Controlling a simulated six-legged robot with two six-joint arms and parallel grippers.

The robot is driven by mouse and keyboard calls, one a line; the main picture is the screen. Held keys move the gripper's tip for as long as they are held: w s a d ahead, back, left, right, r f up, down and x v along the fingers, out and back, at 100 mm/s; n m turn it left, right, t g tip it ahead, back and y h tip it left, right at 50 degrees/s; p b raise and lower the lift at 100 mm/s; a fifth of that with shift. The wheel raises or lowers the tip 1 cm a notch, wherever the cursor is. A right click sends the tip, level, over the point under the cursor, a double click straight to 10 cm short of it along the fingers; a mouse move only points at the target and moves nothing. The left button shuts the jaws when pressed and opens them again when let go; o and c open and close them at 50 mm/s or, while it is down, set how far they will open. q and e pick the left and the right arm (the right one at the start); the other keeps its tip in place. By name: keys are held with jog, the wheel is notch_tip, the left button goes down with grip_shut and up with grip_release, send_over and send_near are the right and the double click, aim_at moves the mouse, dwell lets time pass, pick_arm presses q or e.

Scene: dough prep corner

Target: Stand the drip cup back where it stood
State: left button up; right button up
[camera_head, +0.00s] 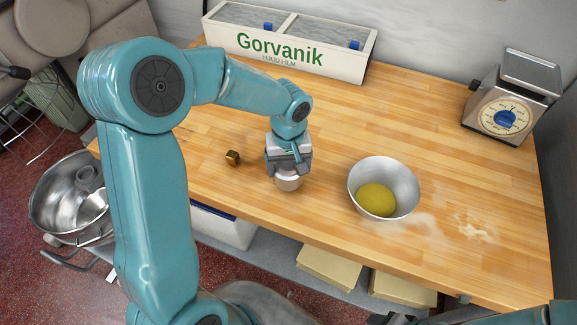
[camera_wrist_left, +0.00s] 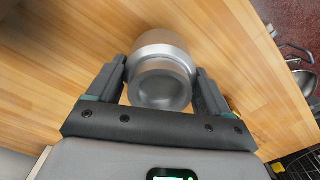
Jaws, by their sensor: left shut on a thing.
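The drip cup (camera_head: 289,184) is a small silvery metal cup over the wooden worktop, left of the mixing bowl. My left gripper (camera_head: 288,172) comes down on it from above and is shut on it. In the left wrist view the cup (camera_wrist_left: 162,78) sits between the two dark fingers (camera_wrist_left: 160,92). I cannot tell whether its base touches the wood. Part of it is hidden by the gripper in the head view. My right arm shows only in part at the bottom right edge; a dark part that may be its gripper (camera_head: 393,318) is cut off.
A white film box (camera_head: 225,42) stands at the back, a scale (camera_head: 508,105) at the back right. Wood around the cup is clear.

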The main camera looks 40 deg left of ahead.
aim_at(289, 166)
pick_arm(q)
jog(key=shift+f, duration=0.5)
jog(key=shift+w+d+f, duration=0.1)
jog(key=shift+f+b, duration=0.2)
jog(key=shift+b, duration=0.1)
jog(key=o, duration=1.3)
notch_tip(289, 166, up, 12)
jog(key=shift+r, duration=0.25)
